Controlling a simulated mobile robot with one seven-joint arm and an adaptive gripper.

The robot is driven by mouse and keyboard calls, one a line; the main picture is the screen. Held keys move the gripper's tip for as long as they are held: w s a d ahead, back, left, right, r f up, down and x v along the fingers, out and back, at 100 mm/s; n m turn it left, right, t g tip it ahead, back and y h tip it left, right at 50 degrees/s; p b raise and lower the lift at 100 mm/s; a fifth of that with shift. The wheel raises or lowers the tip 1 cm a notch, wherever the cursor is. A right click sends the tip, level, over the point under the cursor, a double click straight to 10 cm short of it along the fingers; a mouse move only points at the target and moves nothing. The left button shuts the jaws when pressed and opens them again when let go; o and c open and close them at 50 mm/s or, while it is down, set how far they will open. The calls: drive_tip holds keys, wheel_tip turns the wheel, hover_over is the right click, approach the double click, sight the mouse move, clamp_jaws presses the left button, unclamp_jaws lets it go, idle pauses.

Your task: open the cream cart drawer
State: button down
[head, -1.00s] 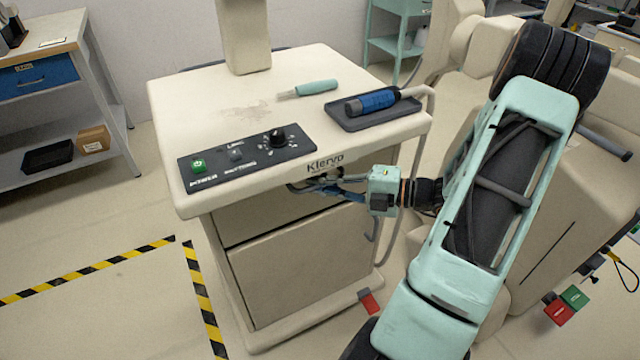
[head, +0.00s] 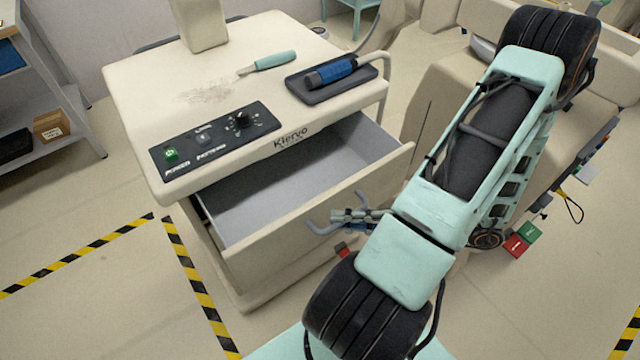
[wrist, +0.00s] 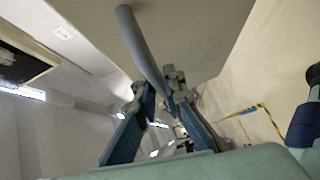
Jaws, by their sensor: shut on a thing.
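The cream cart drawer (head: 290,245) is pulled well out from the cart body, and its grey, empty-looking inside (head: 290,175) shows in the head view. A blue-grey bar handle (head: 322,229) is on its front. My gripper (head: 345,214) is at the drawer front, shut on the handle. In the wrist view the handle (wrist: 138,42) runs down between the two blue fingers of my gripper (wrist: 158,90), with the drawer front (wrist: 190,35) behind. My arm hides the right lower side of the cart.
The cart top (head: 140,85) carries a control panel (head: 215,140), a teal-handled tool (head: 270,62) and a dark tray (head: 335,80) with a blue-gripped tool. Yellow-black tape (head: 190,280) marks the floor at left. A shelf (head: 50,110) stands at far left.

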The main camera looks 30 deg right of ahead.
drive_tip(key=s, duration=0.7)
drive_tip(key=shift+d, duration=0.15)
drive_tip(key=c, duration=2)
unclamp_jaws()
drive_tip(key=shift+s+d, duration=0.1)
drive_tip(key=v, duration=1.2)
